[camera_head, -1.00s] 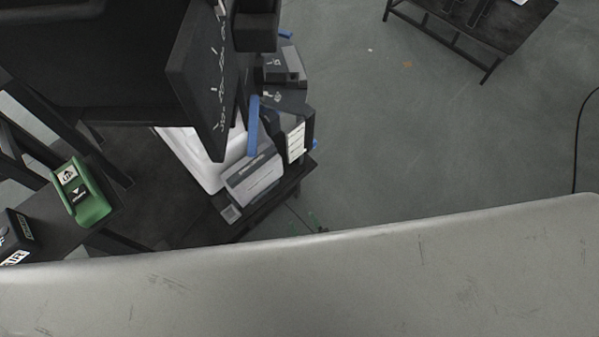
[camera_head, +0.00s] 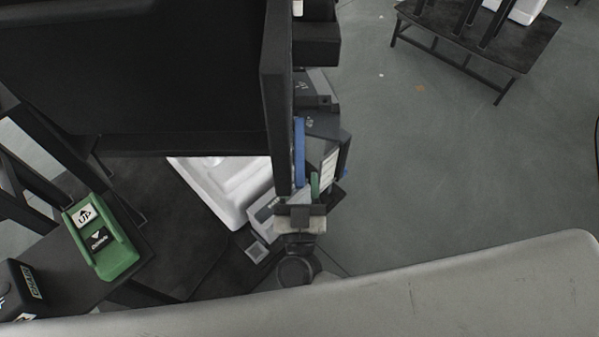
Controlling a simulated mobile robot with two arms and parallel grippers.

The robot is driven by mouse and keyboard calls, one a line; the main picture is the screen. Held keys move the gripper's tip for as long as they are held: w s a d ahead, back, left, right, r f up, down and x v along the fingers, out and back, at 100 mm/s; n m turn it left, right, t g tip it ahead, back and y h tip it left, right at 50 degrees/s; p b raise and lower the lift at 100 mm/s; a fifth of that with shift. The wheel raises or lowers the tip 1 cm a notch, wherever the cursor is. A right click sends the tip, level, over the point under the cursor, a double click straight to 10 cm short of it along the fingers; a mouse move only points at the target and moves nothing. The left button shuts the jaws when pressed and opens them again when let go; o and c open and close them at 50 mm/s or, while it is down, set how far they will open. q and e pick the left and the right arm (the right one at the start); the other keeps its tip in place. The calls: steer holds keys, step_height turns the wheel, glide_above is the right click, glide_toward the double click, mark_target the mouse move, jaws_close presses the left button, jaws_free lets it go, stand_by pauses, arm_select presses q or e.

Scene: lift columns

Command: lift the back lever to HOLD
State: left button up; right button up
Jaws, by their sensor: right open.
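A blue lever (camera_head: 299,152) stands upright along the edge of a dark panel. It belongs to a grey and black unit (camera_head: 326,126) on the low stand; I cannot tell whether it is the back lever. A white label strip (camera_head: 329,168) sits beside it, its text too small to read. A second bit of blue shows at the unit's right side. My right gripper (camera_head: 308,186) comes up from below, just under the blue lever. One green fingertip shows to its right; the other is hidden. It is open, and contact is not clear. My left gripper is out of view.
A large dark panel (camera_head: 278,100) blocks the view left of the lever. A green box with UP and down labels (camera_head: 101,238) stands at left. A white tray (camera_head: 222,187) lies behind the panel. A dark table (camera_head: 483,40) stands at upper right; the floor between is clear.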

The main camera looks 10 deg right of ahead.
steer(key=shift+x, duration=0.8)
jaws_close()
